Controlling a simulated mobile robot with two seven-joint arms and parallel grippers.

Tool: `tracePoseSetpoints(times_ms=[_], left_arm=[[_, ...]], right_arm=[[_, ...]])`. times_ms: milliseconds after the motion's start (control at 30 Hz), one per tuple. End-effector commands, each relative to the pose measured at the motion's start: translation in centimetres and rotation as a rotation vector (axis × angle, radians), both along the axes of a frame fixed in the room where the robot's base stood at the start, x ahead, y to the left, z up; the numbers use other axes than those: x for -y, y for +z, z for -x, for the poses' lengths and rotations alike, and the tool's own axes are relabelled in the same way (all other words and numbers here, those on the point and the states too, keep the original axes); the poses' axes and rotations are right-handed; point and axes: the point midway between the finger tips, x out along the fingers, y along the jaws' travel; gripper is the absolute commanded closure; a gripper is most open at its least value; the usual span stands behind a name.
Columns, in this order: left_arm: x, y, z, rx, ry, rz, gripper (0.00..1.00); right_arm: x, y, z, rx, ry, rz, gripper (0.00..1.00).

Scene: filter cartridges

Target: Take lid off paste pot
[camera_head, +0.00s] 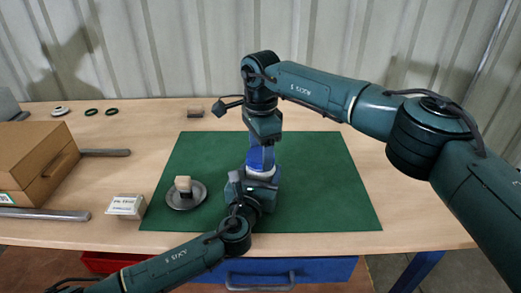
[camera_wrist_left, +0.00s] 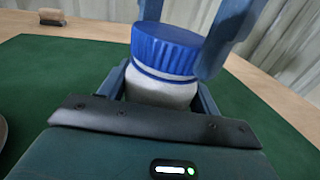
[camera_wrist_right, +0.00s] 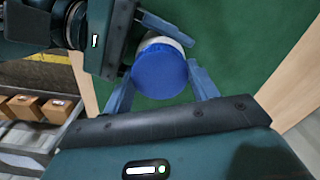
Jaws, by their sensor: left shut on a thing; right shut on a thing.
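The paste pot (camera_head: 262,172) has a white body and stands over the green mat in front of me. Its ribbed blue lid (camera_head: 260,157) also shows in the left wrist view (camera_wrist_left: 165,50) and, from above, in the right wrist view (camera_wrist_right: 160,70). The lid sits on top of the pot, with a thin blue ring just below it. My left gripper (camera_wrist_left: 160,95) is shut on the white body from the near side. My right gripper (camera_wrist_right: 161,88) comes from above and is shut on the lid, one finger on each side. The pot's base is hidden.
A metal dish (camera_head: 199,197) with a wooden-topped tool (camera_head: 184,185) lies on the mat's (camera_head: 320,190) left side. A small carton (camera_head: 126,206) and a large cardboard box (camera_head: 35,160) are further left. Rings (camera_head: 91,112) and a brush-like block (camera_head: 195,111) lie behind. The mat's right side is clear.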

Motion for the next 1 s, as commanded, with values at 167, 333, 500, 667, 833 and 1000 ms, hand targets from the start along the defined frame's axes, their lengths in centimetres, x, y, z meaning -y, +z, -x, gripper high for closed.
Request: tracePoseSetpoints(times_ms=[167,333,500,667,833,1000], left_arm=[[0.0,-0.2,0.0,-0.003,0.000,-0.002,1.00],[0.0,-0.2,0.0,-0.003,0.000,-0.002,1.00],[0.0,-0.2,0.0,-0.002,0.000,-0.003,1.00],[0.0,-0.2,0.0,-0.002,0.000,-0.003,1.00],[0.0,-0.2,0.0,-0.003,0.000,-0.002,1.00],[0.0,-0.2,0.0,-0.002,0.000,-0.003,1.00]], right_arm=[[0.0,0.4,0.0,0.000,-0.001,0.000,0.69],[0.0,1.0,0.0,0.000,-0.001,0.000,0.69],[0.0,1.7,0.0,0.001,-0.001,-0.001,0.69],[0.0,2.1,0.0,0.001,0.000,0.000,0.69],[0.0,2.2,0.0,0.000,0.000,0.000,0.69],[0.0,2.2,0.0,0.000,-0.001,0.000,0.69]])
